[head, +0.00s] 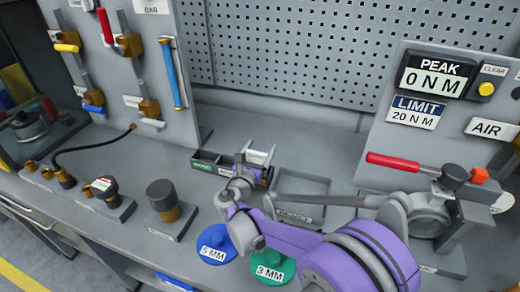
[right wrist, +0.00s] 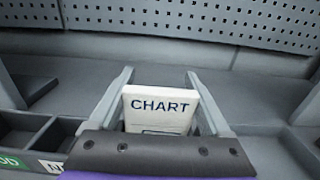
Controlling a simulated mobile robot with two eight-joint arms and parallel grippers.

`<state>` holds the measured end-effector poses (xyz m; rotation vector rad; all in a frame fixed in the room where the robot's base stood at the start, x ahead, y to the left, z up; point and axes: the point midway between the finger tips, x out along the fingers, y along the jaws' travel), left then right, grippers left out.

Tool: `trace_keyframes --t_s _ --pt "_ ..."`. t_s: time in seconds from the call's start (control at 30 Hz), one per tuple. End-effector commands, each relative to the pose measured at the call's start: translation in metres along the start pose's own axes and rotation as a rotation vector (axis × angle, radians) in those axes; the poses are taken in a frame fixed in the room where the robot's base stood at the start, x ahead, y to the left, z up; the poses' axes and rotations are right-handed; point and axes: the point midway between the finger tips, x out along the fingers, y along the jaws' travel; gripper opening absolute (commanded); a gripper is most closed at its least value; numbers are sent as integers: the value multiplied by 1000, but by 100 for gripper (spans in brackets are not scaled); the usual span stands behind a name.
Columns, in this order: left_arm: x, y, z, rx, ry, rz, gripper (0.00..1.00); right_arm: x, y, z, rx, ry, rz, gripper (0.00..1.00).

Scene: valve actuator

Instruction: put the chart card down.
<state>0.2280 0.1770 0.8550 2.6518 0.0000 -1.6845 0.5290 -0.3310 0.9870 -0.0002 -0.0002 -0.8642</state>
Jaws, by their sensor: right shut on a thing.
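The chart card (right wrist: 160,112) is a white card with "CHART" in dark blue letters. In the right wrist view it sits between the two grey fingers of my right gripper (right wrist: 161,88), which is shut on it. Its lower part is hidden behind the gripper body. In the head view my right gripper (head: 258,156) is over the bench, by the low divided bin (head: 208,161) with a green label. I cannot tell whether the card touches the bench. My left gripper is not in view.
A shallow grey tray (head: 312,186) lies right of the gripper. A blue 5 MM disc (head: 215,243) and a green 3 MM disc (head: 273,268) lie in front. A perforated panel (head: 300,50) stands behind. A red-handled valve (head: 432,208) is at the right.

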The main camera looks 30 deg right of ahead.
Motion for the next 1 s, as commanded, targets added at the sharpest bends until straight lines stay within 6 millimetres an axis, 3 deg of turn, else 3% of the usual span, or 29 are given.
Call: trace_keyframes --t_s 0.03,0.07,0.17,0.5,1.0 --pt "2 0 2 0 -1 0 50 0 0 -3 0 0 0 26" --pt "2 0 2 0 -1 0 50 0 0 -3 0 0 0 83" --pt "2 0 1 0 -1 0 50 0 0 -2 0 0 0 100" --pt "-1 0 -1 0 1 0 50 -2 0 2 0 0 1 100" --pt "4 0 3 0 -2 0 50 -100 1 1 0 1 4 100"
